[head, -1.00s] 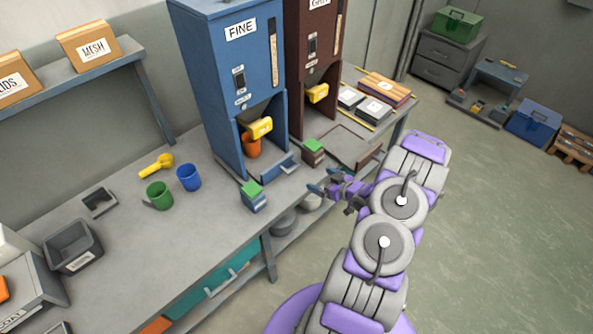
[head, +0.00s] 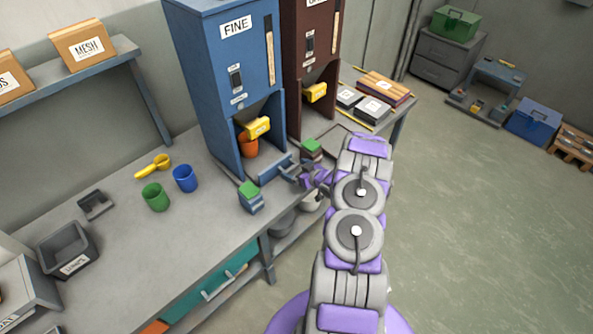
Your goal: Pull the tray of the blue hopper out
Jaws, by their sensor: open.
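The blue hopper (head: 221,77), labelled FINE, stands on the workbench near the picture's middle. Its blue tray (head: 272,171) sits low at the front of its bay, with a small handle part toward my gripper. An orange cup (head: 248,145) stands in the bay under the yellow spout (head: 257,127). My gripper (head: 296,174) is open, with its fingers at the right front of the tray, close to its handle. I cannot tell whether they touch it or go around it.
A green-topped block stack (head: 250,197) stands just left of the tray, and another (head: 311,149) stands by the brown hopper (head: 309,45). A green cup (head: 156,197) and a blue cup (head: 185,178) stand farther left. The bench between is clear.

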